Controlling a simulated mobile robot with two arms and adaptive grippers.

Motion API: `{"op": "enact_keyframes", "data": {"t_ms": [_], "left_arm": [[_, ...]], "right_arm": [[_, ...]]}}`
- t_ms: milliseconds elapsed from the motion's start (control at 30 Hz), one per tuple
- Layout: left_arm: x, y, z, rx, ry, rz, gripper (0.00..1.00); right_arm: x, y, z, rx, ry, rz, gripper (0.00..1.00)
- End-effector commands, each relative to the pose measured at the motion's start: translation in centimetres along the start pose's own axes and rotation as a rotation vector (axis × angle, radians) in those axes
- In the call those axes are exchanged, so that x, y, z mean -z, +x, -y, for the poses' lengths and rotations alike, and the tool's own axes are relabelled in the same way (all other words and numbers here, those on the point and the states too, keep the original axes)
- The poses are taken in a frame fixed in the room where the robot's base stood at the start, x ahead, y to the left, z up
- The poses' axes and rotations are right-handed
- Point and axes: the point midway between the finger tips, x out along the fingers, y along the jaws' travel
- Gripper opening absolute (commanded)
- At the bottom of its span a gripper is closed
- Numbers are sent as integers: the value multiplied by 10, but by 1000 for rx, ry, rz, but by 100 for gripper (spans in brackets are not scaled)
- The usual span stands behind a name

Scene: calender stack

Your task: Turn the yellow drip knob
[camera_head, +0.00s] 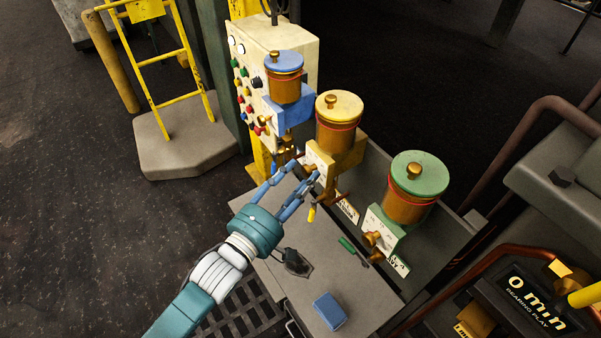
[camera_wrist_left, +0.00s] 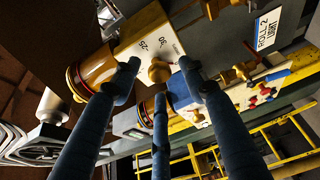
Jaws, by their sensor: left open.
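The yellow drip oiler (camera_head: 340,110) stands between the blue oiler (camera_head: 284,75) and the green oiler (camera_head: 418,172), with a brass-coloured jar and a yellow lid. Its pale scale plate with numbers shows in the left wrist view (camera_wrist_left: 150,43). The yellow drip knob (camera_wrist_left: 158,70) projects from that plate. My left gripper (camera_head: 303,172) is open in front of the yellow oiler. In the left wrist view, its fingertips (camera_wrist_left: 159,76) lie around the knob's outline; contact cannot be told. The knob is hidden by the fingers in the head view. My right gripper is not in view.
A grey bench (camera_head: 345,285) below carries a blue block (camera_head: 329,310) and small yellow and green pieces. A control box (camera_head: 262,60) with coloured buttons stands behind the blue oiler. A yellow ladder (camera_head: 165,55) is at the left. Dark machinery stands at the right.

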Motion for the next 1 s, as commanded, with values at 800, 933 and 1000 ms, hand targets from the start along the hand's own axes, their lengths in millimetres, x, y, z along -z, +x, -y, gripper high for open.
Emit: {"op": "enact_keyframes", "data": {"t_ms": [800,933,1000], "left_arm": [[0,8,1,-2,6,0,0],[0,8,2,-11,31,0,0],[0,8,3,-23,55,-1,0]], "right_arm": [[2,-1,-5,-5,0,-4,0],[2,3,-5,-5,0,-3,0],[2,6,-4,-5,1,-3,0]]}}
